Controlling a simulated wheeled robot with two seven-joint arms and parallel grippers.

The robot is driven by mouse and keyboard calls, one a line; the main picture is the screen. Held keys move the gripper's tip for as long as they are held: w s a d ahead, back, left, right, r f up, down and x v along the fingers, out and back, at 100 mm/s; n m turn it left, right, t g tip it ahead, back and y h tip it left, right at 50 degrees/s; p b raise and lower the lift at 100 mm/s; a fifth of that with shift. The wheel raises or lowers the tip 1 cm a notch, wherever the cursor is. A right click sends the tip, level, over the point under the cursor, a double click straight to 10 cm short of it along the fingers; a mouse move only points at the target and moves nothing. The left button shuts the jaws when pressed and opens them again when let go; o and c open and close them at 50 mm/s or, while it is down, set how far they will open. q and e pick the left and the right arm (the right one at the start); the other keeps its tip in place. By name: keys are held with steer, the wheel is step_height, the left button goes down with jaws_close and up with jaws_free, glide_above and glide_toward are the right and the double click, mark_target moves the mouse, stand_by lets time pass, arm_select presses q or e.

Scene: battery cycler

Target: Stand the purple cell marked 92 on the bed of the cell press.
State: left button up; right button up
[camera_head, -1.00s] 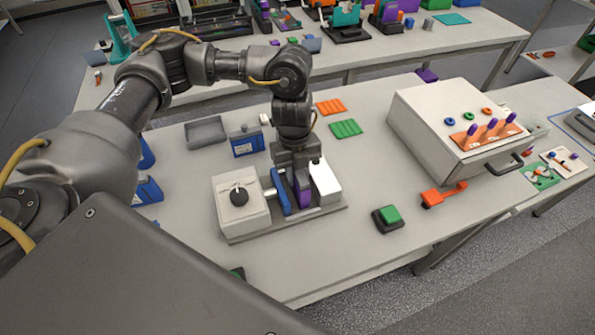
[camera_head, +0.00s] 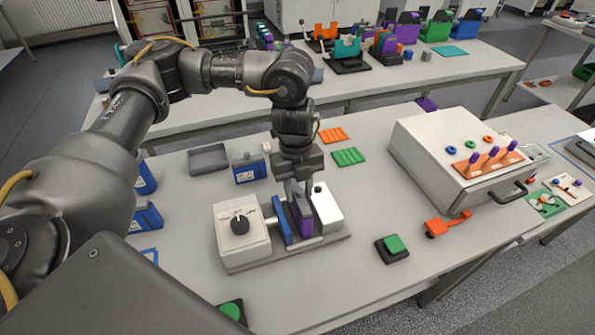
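The cell press (camera_head: 241,249) stands on the near bench, a white housing with a black knob, a blue plate (camera_head: 283,221) and a white block (camera_head: 327,207) on a grey base. The purple cell (camera_head: 304,222) stands upright on the press between the blue plate and the white block. Its number cannot be read from here. My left gripper (camera_head: 299,199) is directly above the cell, fingers pointing down at its top. The fingers look open and higher than the cell's middle; whether they still touch it is hard to tell. My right gripper is out of view.
A white box (camera_head: 432,150) with an orange rack of purple-topped pegs stands to the right. A green button (camera_head: 394,244), an orange tool (camera_head: 447,224), a blue case (camera_head: 249,170), a grey tray (camera_head: 208,158) and green and orange mats lie around. Bench front is mostly clear.

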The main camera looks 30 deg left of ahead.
arm_select(q)
steer(key=r, duration=0.5)
steer(key=r+b, duration=0.1)
steer(key=r, duration=0.1)
steer(key=shift+w+a+r, duration=0.15)
steer(key=shift+w+a, duration=0.15)
steer(key=shift+a, duration=0.1)
